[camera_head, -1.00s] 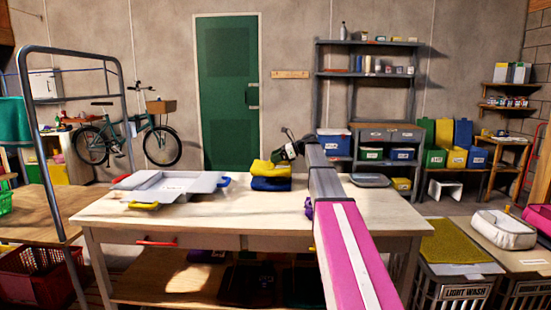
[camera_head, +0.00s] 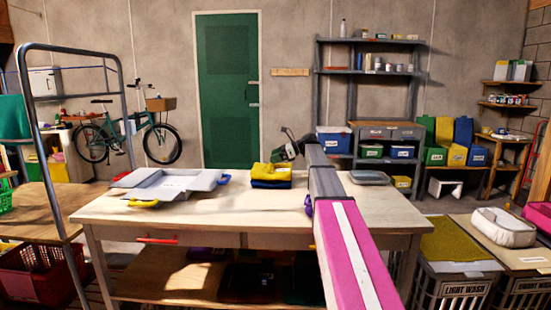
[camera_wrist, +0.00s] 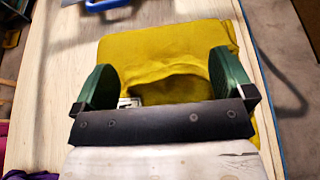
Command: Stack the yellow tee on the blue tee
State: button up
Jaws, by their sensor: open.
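The yellow tee (camera_head: 271,169) lies folded on top of the blue tee (camera_head: 270,183) on the pale work table. Their edges look roughly lined up in the head view. The yellow tee also fills the middle of the wrist view (camera_wrist: 165,48), where the blue tee is hidden beneath it. My gripper (camera_head: 287,150) is just right of and above the stack in the head view. In the wrist view my gripper (camera_wrist: 162,80) has its two green fingers wide apart over the yellow tee's near part, with nothing clamped between them.
A grey folding board (camera_head: 165,186) with blue and yellow handles lies on the left of the table (camera_head: 225,215). A grey lidded tray (camera_head: 370,178) sits at the back right. The table front is clear. A metal-framed cart (camera_head: 45,130) stands to the left.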

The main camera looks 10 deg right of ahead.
jog(key=shift+r, duration=0.45)
jog(key=v, duration=1.2)
